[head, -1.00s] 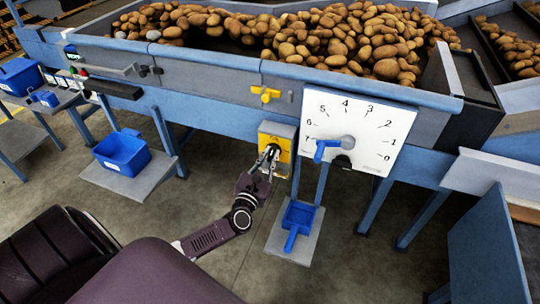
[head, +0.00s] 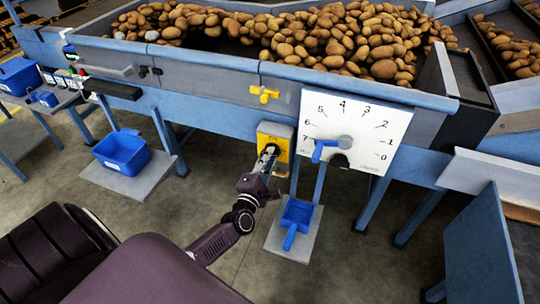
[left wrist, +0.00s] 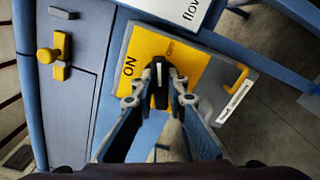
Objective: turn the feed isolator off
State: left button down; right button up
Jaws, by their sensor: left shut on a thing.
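The feed isolator is a yellow-faced box (head: 282,137) below the grader's side rail, left of the white dial board. In the left wrist view its yellow plate (left wrist: 186,58) carries the word ON and a black rotary handle (left wrist: 160,84) with a white mark. My left gripper (head: 268,156) reaches the box from below; in the left wrist view its fingers (left wrist: 160,92) are closed on the two sides of the black handle. The fingers hide part of the handle and the lower plate. My right gripper is not in view.
The white dial board (head: 363,111) with a blue pointer (head: 323,149) stands close right of the isolator. A yellow knob (head: 264,94) is above it. A blue scoop (head: 297,218) lies on a low shelf below. A blue bin (head: 121,151) sits further left.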

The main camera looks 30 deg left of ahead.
pick_arm(q)
jog(key=shift+f+m+p, duration=0.15)
jog(key=shift+m+p, duration=0.2)
jog(key=shift+m, duration=1.95)
jog(key=c, duration=1.9)
grip_release()
jog(key=shift+d, duration=0.1)
jog(key=shift+c, duration=0.2)
jog(key=v, duration=1.2)
jog(key=shift+f, duration=0.2)
